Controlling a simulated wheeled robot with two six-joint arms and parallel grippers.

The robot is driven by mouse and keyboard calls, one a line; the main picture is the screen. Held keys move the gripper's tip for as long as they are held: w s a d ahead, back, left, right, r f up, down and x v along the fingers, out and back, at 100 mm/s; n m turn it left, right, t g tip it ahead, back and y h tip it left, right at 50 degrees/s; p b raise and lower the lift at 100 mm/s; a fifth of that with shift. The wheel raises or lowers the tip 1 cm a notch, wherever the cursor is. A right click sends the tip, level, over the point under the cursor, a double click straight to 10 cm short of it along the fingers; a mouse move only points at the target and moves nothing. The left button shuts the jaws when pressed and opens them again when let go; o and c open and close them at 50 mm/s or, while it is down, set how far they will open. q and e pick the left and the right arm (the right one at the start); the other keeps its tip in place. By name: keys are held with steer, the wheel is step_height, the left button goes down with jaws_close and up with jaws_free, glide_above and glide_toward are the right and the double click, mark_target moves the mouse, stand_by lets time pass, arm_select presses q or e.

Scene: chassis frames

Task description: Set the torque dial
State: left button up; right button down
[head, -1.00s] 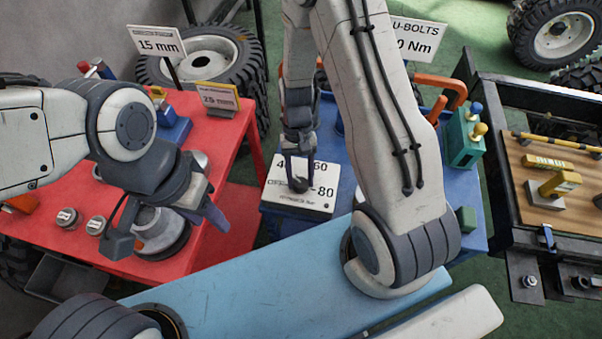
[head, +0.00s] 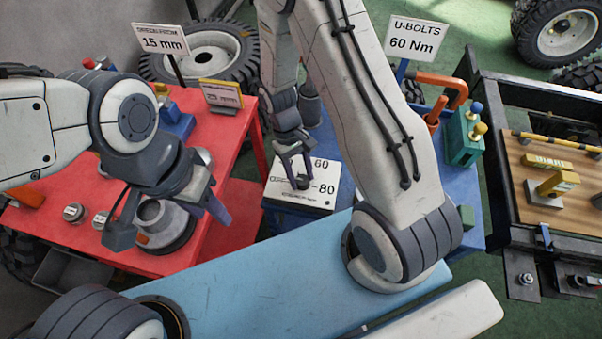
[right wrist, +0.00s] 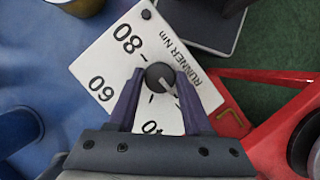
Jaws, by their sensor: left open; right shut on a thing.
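The torque dial is a black round knob (right wrist: 159,76) with a pale pointer, on a white plate (right wrist: 98,67) marked 40, 60 and 80. In the right wrist view the pointer is toward the lower right, on the side away from 60 and 80. My right gripper (head: 297,179) is shut on the knob, with one finger on each side. The white plate also shows in the head view (head: 317,201), where the gripper covers part of its markings. A sign (head: 414,38) reads "U-BOLTS 60 Nm". My left gripper (head: 172,230) is open, by a grey round part on the red table.
The blue table (head: 468,185) carries a teal block (head: 464,138) and an orange-handled tool (head: 440,84). A black frame with a wooden board (head: 545,200) stands at right.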

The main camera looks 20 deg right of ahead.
steer(key=shift+c, duration=1.6)
jaws_free()
steer(key=d+b+v, duration=0.1)
steer(key=v, duration=0.9)
steer(key=shift+a+r, duration=0.25)
steer(key=shift+a, duration=0.2)
steer(key=shift+w, duration=0.1)
steer(key=s+a+r+n+t+y, duration=0.1)
steer(key=s+a+r+n+t, duration=0.1)
steer(key=s+a+r, duration=0.3)
steer(key=s+a+r+n+t+y, duration=0.1)
steer(key=s+a+r, duration=0.4)
steer(key=s, duration=0.7)
step_height(320, 180, up, 3)
steer(key=shift+f+n+t, duration=0.2)
steer(key=shift+n+t, duration=0.5)
steer(key=shift+n, duration=0.3)
